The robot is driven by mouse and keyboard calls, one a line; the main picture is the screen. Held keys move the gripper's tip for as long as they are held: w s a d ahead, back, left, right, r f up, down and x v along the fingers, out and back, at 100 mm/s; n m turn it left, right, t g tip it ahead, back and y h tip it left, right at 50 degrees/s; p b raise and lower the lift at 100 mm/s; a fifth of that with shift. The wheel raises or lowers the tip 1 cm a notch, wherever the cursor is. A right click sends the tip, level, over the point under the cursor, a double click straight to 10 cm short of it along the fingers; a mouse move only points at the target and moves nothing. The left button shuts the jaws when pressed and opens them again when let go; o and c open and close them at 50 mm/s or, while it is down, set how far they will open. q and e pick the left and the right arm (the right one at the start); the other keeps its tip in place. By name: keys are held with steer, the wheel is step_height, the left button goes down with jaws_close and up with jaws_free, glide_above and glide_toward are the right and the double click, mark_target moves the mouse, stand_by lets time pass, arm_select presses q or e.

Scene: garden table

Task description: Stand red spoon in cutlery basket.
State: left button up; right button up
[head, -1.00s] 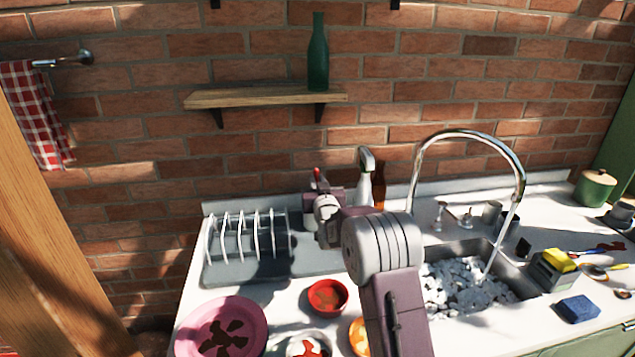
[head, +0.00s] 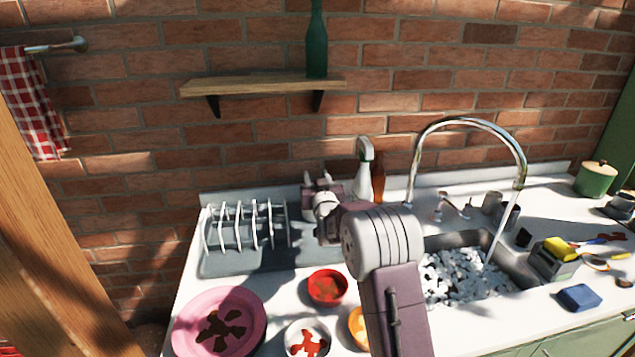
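My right arm reaches in from the bottom, and its gripper (head: 320,186) is at the back of the counter, just right of the dish rack. My wrist and hand cover the spot in front of it, and I cannot tell whether the fingers are open or shut. No red spoon can be made out at the gripper now. No cutlery basket can be made out either; the area behind the gripper is hidden. My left gripper is not in view.
A spray bottle (head: 363,178) and an amber bottle (head: 378,184) stand close right of the gripper. The faucet (head: 520,165) arches over the sink. Bowls and a pink plate (head: 250,312) fill the front left.

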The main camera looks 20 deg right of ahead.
steer(key=b+v, duration=0.1)
steer(key=v, duration=0.7)
steer(key=shift+s, duration=0.3)
